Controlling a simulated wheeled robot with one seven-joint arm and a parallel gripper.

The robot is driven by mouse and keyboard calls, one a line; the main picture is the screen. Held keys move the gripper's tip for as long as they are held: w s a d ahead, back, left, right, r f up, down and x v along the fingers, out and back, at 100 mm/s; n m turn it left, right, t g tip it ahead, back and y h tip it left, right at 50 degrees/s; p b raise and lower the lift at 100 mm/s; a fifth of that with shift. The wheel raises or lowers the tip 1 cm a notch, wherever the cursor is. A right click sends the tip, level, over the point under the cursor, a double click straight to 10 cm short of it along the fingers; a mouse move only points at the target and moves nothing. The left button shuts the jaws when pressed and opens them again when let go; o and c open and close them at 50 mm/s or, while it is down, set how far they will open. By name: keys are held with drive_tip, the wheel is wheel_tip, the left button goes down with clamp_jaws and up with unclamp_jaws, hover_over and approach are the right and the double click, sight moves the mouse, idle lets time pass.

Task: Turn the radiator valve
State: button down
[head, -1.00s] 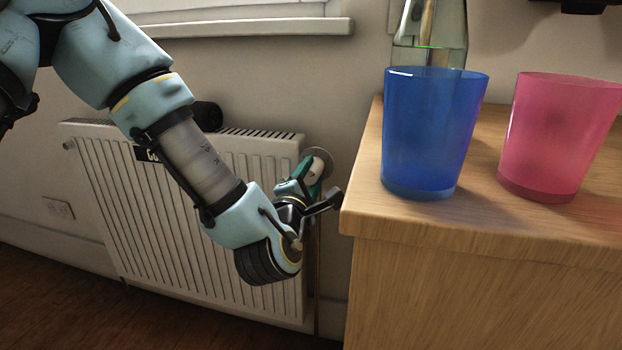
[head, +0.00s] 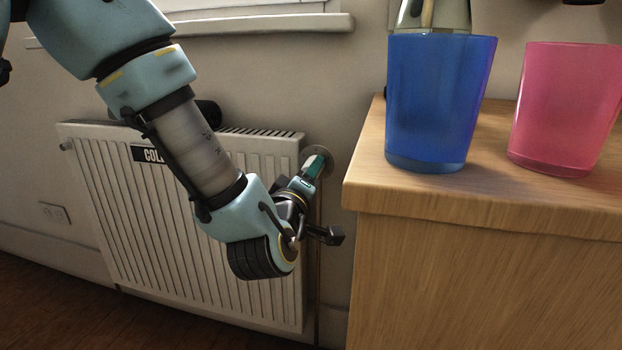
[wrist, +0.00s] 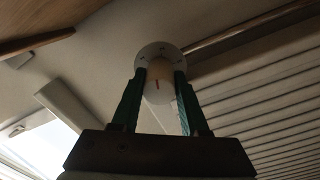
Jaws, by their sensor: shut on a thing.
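In the head view my gripper (head: 315,165) is at the upper right corner of the white radiator (head: 190,240). There the fingers hide most of the knob, and only part of the round plate behind it shows.
A wooden counter (head: 470,210) stands close to the right of my gripper. A blue cup (head: 438,105), a pink cup (head: 566,110) and a glass bottle (head: 432,17) stand on it. A window sill (head: 260,25) runs above the radiator. A thin pipe (head: 318,270) drops below the valve.

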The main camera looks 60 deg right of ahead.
drive_tip(key=m+b, duration=0.2)
drive_tip(key=m, duration=0.5)
drive_tip(key=shift+f, duration=0.15)
drive_tip(key=m+b, duration=0.1)
drive_tip(key=m, duration=0.6)
drive_tip(key=shift+b, duration=0.35)
drive_tip(key=m, duration=0.6)
drive_tip(key=shift+w+a, duration=0.1)
drive_tip(key=shift+w, duration=0.05)
drive_tip(key=m+p, duration=0.1)
drive_tip(key=m, duration=0.5)
drive_tip(key=shift+c, duration=2.1)
unclamp_jaws()
drive_tip(key=shift+r, duration=0.2)
